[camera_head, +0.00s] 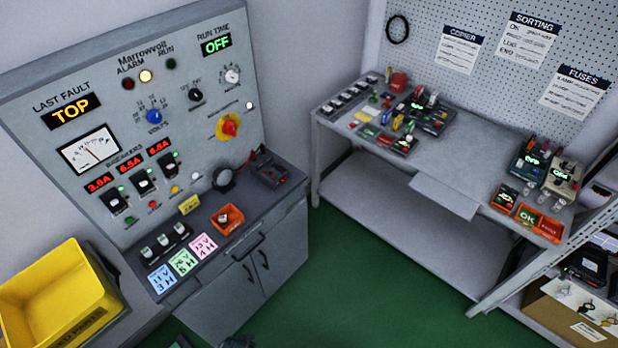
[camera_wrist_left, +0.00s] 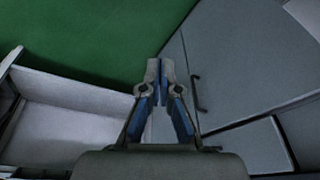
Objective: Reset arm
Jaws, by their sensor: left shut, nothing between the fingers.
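My left gripper (camera_wrist_left: 160,75) shows in the left wrist view with its two blue-and-grey fingers together and nothing between them. It points over the green floor (camera_wrist_left: 90,35) and the grey cabinet front (camera_wrist_left: 235,65), whose dark handle is to the right of the fingers. I cannot tell its distance from the cabinet. In the head view I cannot clearly make out the left gripper. My right gripper is in neither view.
A control panel (camera_head: 190,125) stands at left above a grey cabinet (camera_head: 285,250). A yellow bin (camera_head: 55,300) is at lower left. A workbench (camera_head: 465,150) with several small parts stands at the back right, and a shelf rack (camera_head: 535,265) at right. Green floor (camera_head: 370,290) between them is clear.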

